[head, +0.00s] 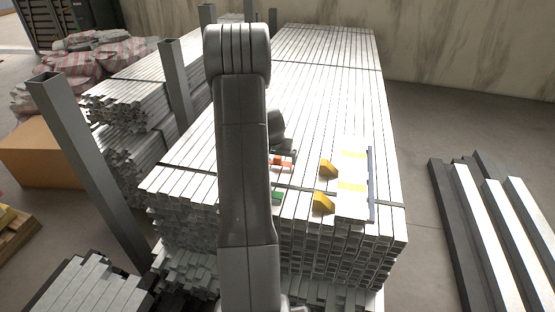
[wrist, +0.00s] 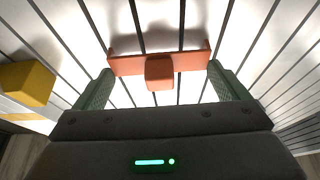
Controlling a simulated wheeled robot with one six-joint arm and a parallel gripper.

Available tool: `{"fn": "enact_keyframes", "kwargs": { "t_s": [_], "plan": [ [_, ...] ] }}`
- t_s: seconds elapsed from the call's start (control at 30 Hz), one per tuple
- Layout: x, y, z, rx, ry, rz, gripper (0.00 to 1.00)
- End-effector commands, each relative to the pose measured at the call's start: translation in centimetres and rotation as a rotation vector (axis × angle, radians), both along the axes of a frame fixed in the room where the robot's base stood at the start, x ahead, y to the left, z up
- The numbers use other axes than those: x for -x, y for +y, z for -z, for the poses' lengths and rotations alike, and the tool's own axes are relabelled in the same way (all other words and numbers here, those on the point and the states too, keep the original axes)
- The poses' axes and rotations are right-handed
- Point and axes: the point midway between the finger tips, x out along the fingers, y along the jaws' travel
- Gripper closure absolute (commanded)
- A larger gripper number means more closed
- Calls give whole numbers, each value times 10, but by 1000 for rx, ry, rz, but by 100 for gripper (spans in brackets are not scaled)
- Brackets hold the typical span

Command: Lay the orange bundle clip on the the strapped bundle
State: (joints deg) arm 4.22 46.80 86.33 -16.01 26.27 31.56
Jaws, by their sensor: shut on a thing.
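The orange bundle clip (wrist: 158,68) is a flat bar with raised ends and a square block at its middle. In the wrist view it spans between the green-padded fingers of my gripper (wrist: 160,75), which is shut on it. In the head view the clip (head: 281,160) shows just right of my arm, partly hidden by it. The strapped bundle (head: 320,90) is a large stack of pale metal bars with dark straps across it. The clip is over the bundle's top; I cannot tell whether it touches.
Two yellow wedge blocks (head: 327,168) stand on the bundle right of my gripper, beside a white panel with yellow bands (head: 351,170) and a blue-grey strip (head: 371,185). Grey posts (head: 88,165) stand at the left. Loose beams (head: 487,230) lie on the floor at the right.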

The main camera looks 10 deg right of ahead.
Motion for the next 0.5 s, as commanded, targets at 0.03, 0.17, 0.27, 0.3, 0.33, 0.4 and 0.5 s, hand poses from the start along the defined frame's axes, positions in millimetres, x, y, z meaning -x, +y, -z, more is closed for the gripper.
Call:
{"fn": "enact_keyframes", "kwargs": {
  "t_s": [0.03,0.17,0.27,0.3,0.33,0.4,0.5],
  "plan": [
    [0,0,0,0,-1,0,28],
    [0,0,-1,1,-2,0,28],
    [0,0,1,0,-1,0,28],
    [0,0,3,0,-1,0,28],
    [0,0,4,1,-2,0,28],
    [0,0,2,0,-1,1,0],
    [0,0,2,0,-1,1,0]
  ]
}}
